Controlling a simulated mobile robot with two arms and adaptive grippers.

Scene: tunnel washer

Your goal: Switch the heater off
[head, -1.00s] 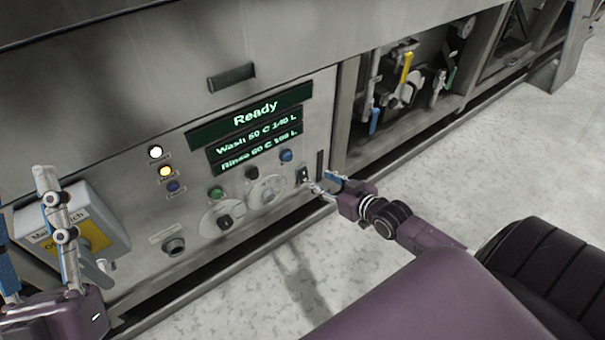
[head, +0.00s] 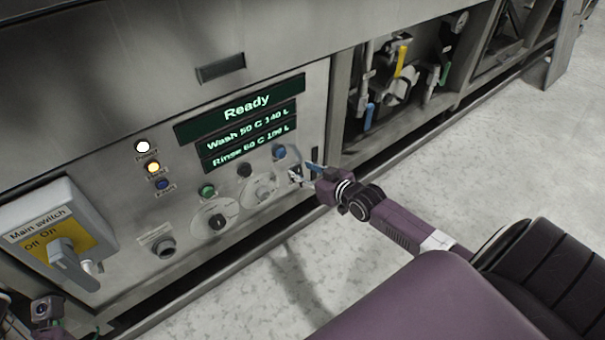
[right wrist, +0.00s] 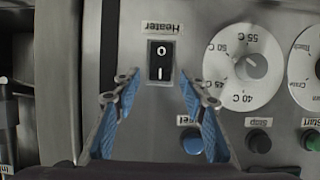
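The heater switch (right wrist: 160,61) is a small black rocker marked O and I, beside a "Heater" label (right wrist: 162,28) that appears upside down in the right wrist view. The I end lies nearer my gripper in that picture; I cannot tell which end is pressed in. My right gripper (right wrist: 158,99) is open and empty, its blue-padded fingers either side of the switch's line and short of it. In the head view my right gripper (head: 304,174) is at the panel's lower right and largely hides the switch. My left gripper (head: 45,309) is partly visible at the bottom left, fingers unclear.
The display (head: 247,108) reads Ready. A white lamp (head: 143,147) and an orange lamp (head: 153,167) glow. The main switch box (head: 50,215) juts out at left. Dials and buttons, including a blue button (right wrist: 191,141), sit close to the heater switch. Open floor lies in front.

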